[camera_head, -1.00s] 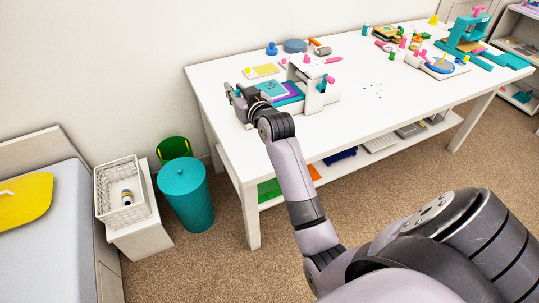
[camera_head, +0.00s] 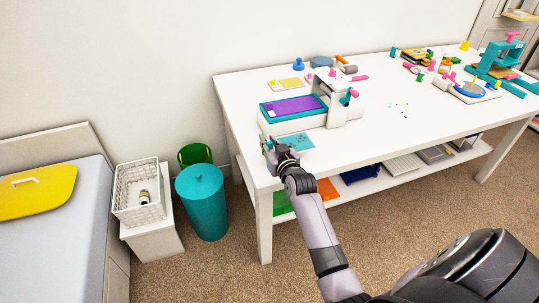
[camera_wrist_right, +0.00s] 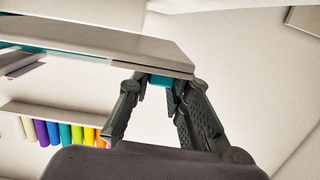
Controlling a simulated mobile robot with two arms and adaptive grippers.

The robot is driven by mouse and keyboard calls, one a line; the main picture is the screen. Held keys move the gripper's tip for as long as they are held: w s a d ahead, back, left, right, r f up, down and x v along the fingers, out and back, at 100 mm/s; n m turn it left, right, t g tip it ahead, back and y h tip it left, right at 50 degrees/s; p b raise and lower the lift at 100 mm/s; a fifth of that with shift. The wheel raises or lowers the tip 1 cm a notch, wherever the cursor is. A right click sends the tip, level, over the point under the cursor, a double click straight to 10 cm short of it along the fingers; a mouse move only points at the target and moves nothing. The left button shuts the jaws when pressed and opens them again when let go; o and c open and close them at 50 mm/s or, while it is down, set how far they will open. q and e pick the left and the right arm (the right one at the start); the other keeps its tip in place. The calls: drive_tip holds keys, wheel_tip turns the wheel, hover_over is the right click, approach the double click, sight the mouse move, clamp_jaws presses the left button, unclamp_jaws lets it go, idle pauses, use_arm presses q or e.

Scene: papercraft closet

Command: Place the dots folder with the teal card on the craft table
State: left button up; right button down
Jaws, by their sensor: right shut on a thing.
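The teal dots folder (camera_head: 297,142) is a flat teal piece with faint markings, over the front left part of the white craft table (camera_head: 385,125). My right gripper (camera_head: 274,150) is shut on the folder's left side. In the right wrist view, a bit of teal folder (camera_wrist_right: 161,80) shows between the fingers of my right gripper (camera_wrist_right: 160,88). I cannot tell whether the folder touches the tabletop. A card inside it cannot be told apart. My left gripper is not in view.
A white press machine (camera_head: 338,107) stands just behind, with a purple sheet on a teal plate (camera_head: 293,106) on its bed. A yellow card (camera_head: 290,84) lies behind it. A teal bin (camera_head: 201,203) stands left of the table.

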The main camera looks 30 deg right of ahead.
drive_tip(key=shift+f, duration=2.3)
drive_tip(key=shift+f+b, duration=0.15)
drive_tip(key=shift+b, duration=0.2)
drive_tip(key=c, duration=1.5)
unclamp_jaws()
drive_tip(key=shift+o, duration=0.2)
